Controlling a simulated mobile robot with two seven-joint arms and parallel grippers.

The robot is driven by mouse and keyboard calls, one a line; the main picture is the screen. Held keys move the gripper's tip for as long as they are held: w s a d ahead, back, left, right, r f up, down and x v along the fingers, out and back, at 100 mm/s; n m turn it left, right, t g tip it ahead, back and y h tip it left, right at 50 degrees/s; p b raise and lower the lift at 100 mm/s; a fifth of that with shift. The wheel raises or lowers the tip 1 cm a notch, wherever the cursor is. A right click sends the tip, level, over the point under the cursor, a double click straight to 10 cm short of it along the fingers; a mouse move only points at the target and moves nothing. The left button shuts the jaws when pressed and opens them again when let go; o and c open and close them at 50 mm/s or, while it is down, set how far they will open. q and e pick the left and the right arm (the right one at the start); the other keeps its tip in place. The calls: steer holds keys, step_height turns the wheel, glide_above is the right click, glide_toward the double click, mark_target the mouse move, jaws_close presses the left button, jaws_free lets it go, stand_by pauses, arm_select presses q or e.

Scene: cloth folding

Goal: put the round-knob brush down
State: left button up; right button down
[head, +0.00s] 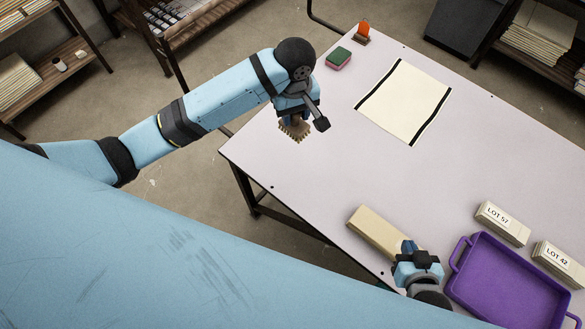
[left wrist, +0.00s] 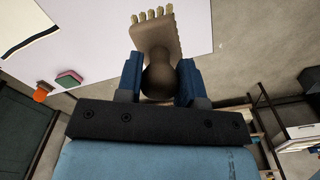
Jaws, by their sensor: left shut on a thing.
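The round-knob brush (head: 296,130) is tan with a toothed edge and shows just below my left gripper (head: 297,115) in the head view, against the table's left end. In the left wrist view the brush's brown round knob (left wrist: 158,77) sits between the two blue fingers of my left gripper (left wrist: 160,80), which are shut on it. The brush's tan body (left wrist: 156,35) and stubby teeth point away from the fingers. I cannot tell its height above the table. My right gripper (head: 408,248) is beside a long beige block (head: 377,232); its opening is unclear.
The pale table (head: 310,185) is clear across its middle. A cream sheet with black bands (head: 404,102), a green-and-pink sponge (head: 338,57) and an orange item (head: 363,31) are at the back. A purple tray (head: 508,285) and boxes marked LOT 57 (head: 502,223) and LOT 42 (head: 559,263) stand front right.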

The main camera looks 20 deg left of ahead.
mark_target(296, 134)
arm_select(q)
steer(key=shift+s+d+f, duration=0.1)
steer(key=shift+d+f, duration=0.25)
steer(key=shift+f, duration=0.1)
steer(key=shift+n, duration=0.3)
step_height(296, 134, down, 7)
steer(key=shift+a+f, duration=0.1)
steer(key=shift+a, duration=0.05)
arm_select(e)
steer(key=shift+a+r, duration=0.15)
steer(key=shift+a, duration=0.25)
steer(key=shift+d+f, duration=0.25)
steer(key=shift+f, duration=0.15)
arm_select(q)
step_height(296, 134, down, 13)
steer(key=shift+r, duration=0.1)
arm_select(e)
steer(key=shift+a+r, duration=0.1)
steer(key=shift+r, duration=0.05)
arm_select(q)
steer(key=shift+f, duration=0.2)
steer(key=o, duration=0.8)
